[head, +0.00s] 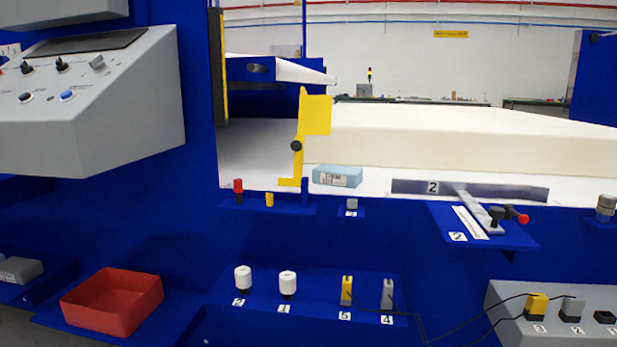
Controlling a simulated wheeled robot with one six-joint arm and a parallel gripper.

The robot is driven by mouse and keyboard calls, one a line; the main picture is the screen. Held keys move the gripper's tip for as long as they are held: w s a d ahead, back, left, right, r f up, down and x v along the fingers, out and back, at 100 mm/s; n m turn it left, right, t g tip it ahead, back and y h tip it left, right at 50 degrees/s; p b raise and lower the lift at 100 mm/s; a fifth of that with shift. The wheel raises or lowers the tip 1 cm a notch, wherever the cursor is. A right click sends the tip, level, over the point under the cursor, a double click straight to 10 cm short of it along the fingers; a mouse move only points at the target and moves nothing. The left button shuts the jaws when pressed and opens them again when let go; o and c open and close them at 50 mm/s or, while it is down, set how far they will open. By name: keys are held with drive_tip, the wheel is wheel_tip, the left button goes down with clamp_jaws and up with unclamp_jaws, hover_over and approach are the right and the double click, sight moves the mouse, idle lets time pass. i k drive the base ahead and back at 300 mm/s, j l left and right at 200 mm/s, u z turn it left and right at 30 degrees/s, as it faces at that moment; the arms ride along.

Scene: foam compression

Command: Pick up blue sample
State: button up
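The blue sample (337,176) is a light blue block with a printed label on its front face. It lies on the white surface (375,185) of the machine, just right of the yellow bracket (299,150). A large white foam block (450,135) stands behind it and to its right. Nothing covers the sample from this view. My gripper does not show in the head view.
A red tray (113,301) sits on a blue shelf at lower left. A grey control panel (90,90) juts out at upper left. A metal clamp lever (480,212) is at right. White knobs (288,282) and connectors (347,290) stand on the lower ledge.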

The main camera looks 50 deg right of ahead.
sight(344, 176)
drive_tip(key=z, duration=1.85)
